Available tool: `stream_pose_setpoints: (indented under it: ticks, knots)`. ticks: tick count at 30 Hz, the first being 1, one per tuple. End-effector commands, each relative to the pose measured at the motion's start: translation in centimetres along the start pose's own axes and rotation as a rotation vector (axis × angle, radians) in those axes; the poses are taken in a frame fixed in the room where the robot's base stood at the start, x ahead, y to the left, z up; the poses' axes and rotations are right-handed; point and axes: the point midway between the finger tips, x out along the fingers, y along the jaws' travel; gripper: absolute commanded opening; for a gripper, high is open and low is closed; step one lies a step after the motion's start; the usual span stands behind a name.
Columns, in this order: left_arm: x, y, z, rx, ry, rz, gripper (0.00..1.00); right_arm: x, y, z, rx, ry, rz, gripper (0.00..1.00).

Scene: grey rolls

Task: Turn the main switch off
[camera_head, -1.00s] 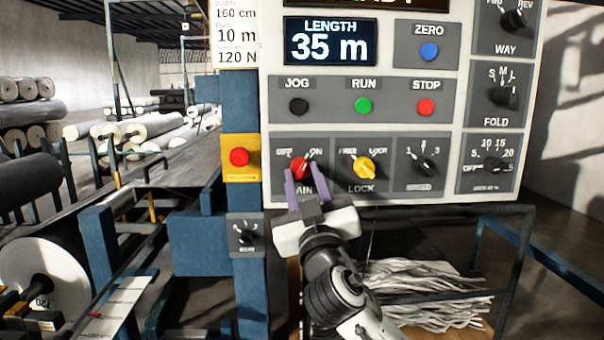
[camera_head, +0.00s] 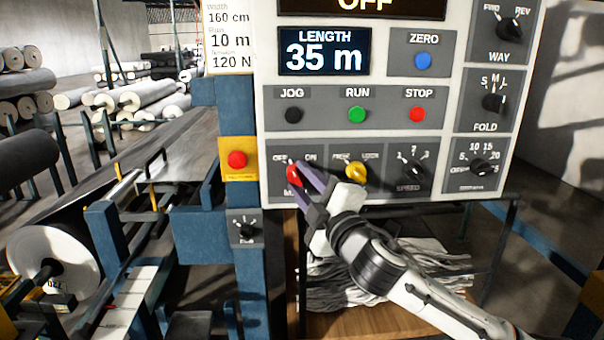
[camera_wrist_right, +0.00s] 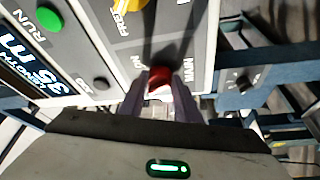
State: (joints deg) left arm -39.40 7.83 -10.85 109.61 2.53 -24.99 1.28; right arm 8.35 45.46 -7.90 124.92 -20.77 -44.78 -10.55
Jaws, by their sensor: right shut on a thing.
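The red main switch knob (camera_head: 293,174) is at the lower left of the control panel, on a plate marked OFF and ON. Its white pointer is turned toward OFF. My right gripper (camera_head: 299,172) is shut on this knob, its purple fingers on either side. In the right wrist view the red knob (camera_wrist_right: 159,79) sits between the fingertips (camera_wrist_right: 160,88). The top display (camera_head: 365,5) reads OFF. The fingers hide part of the plate's lettering. My left gripper is not in view.
The yellow LOCK knob (camera_head: 356,171) is just right of my gripper. The RUN (camera_head: 357,115) and STOP (camera_head: 417,114) buttons are above. A red button on a yellow box (camera_head: 237,160) is to the left. Grey strips (camera_head: 400,268) lie below the panel.

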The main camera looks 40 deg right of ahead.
Motion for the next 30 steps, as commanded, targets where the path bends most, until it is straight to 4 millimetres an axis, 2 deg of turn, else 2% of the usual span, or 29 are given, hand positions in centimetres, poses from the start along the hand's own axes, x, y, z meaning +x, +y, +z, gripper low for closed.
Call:
stream_pose_setpoints:
  ticks: [6,15,30]
  knots:
    - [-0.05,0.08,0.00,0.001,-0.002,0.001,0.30,0.02,0.33,-0.04,-0.163,0.001,-0.063,0.07]
    - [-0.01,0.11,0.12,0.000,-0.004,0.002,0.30,0.02,0.42,-0.09,-0.298,0.001,-0.121,0.07]
    - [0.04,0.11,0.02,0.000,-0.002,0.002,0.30,0.03,0.43,-0.09,-0.343,0.000,-0.141,0.07]
